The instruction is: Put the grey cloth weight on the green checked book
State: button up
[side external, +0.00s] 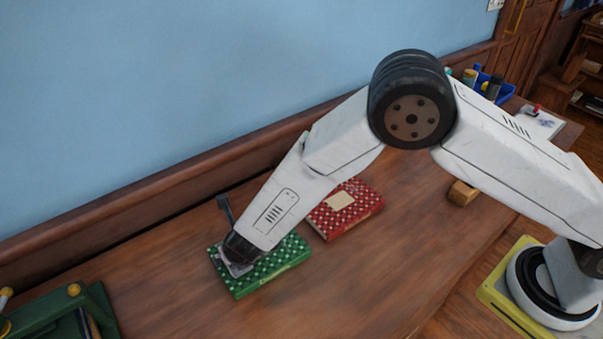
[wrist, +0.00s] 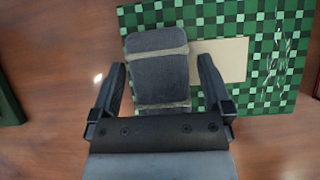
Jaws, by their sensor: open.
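The grey cloth weight (wrist: 160,75) is a dark padded pouch with lighter bands near both ends. It appears to lie on the left part of the green checked book (wrist: 275,55), beside the book's plain beige label. My gripper (wrist: 162,64) is open, with one finger on each side of the weight and a gap at each side. In the side external view my gripper (side external: 236,266) is low over the left end of the green checked book (side external: 268,273). The weight cannot be clearly told from the gripper there.
A red checked book (side external: 345,210) lies just behind and right of the green one. A dark green object with brass knobs (side external: 75,305) is at the lower left. A small wooden block (side external: 461,193) is to the right. The front of the table (side external: 330,290) is clear.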

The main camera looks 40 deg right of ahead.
jog(key=shift+r, duration=0.1)
jog(key=v, duration=1.2)
jog(key=shift+w, duration=0.1)
dwell(0.6)
jog(key=w+d+r+n+y, duration=0.1)
jog(key=d+r+n, duration=0.2)
jog(key=d+n, duration=0.4)
jog(key=w+d+r+n+y, duration=0.1)
jog(key=d+r+n, duration=0.2)
jog(key=d+n, duration=0.5)
jog(key=s+d+n+g+h, duration=0.2)
jog(key=s+d+n+g, duration=0.2)
jog(key=s+d+n, duration=0.9)
jog(key=d+n, duration=0.3)
jog(key=n, duration=0.5)
jog(key=shift+s, duration=0.3)
